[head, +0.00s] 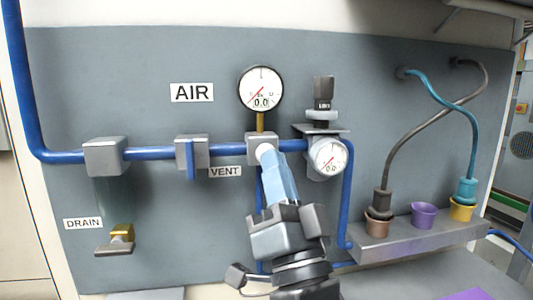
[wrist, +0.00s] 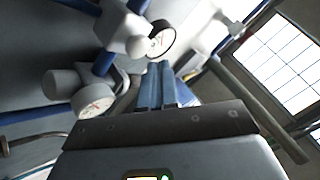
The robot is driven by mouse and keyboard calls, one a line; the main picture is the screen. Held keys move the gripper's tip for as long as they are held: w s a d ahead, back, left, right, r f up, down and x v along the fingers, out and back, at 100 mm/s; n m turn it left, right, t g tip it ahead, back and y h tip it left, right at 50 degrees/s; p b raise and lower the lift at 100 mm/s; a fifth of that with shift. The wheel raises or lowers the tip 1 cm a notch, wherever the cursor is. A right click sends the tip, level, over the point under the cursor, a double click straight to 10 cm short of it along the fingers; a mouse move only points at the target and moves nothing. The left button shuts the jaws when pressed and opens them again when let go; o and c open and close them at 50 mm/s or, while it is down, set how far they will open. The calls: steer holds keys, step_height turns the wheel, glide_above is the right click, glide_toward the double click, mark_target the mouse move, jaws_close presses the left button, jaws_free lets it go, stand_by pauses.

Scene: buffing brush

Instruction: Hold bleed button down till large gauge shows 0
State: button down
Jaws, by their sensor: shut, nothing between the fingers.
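The large gauge (head: 260,87) stands on a brass stem above a grey block on the blue pipe. Its red needle points to the lower left and its display reads 0.0. The white bleed button (head: 264,150) sits on the front of that block, and it also shows in the wrist view (wrist: 137,46). My gripper (head: 268,160) is shut and empty, its blue fingers pointing up at the button. The fingertips overlap the button's lower part in the head view. I cannot tell whether they touch it or whether it is pressed in.
A smaller gauge (head: 328,156) hangs under a regulator with a black knob (head: 323,92) on the right. A blue vent lever (head: 190,160) and a brass drain valve (head: 121,236) are to the left. A shelf (head: 400,242) with coloured cups and hoses stands at the right.

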steer(key=s, duration=0.2)
steer(key=s+d+p, duration=0.1)
steer(key=s, duration=0.1)
steer(key=shift+s+d+p, duration=0.15)
steer(key=shift+s+p, duration=0.1)
steer(key=shift+p, duration=0.05)
steer(key=shift+f, duration=0.1)
steer(key=s+d+f+g+h, duration=0.1)
steer(key=s+d+f+h, duration=0.1)
steer(key=s+d+f, duration=0.3)
steer(key=s+d+f+n+g+h, duration=0.1)
steer(key=s+d+f+g, duration=0.2)
steer(key=f, duration=0.5)
steer(key=s+d+f+h, duration=0.2)
steer(key=s+d+f, duration=0.2)
steer(key=d+f, duration=0.15)
steer(key=s+d+f+n+g+h, duration=0.1)
steer(key=s+d+f+g+h, duration=0.1)
steer(key=s, duration=0.9)
steer(key=s+d+f+n+g+h, duration=0.1)
steer(key=s+d+f+g+h, duration=0.2)
steer(key=s, duration=0.9)
steer(key=d+f+g, duration=0.1)
steer(key=d+f, duration=0.2)
steer(key=shift+s+d, duration=0.15)
steer(key=shift+d, duration=0.1)
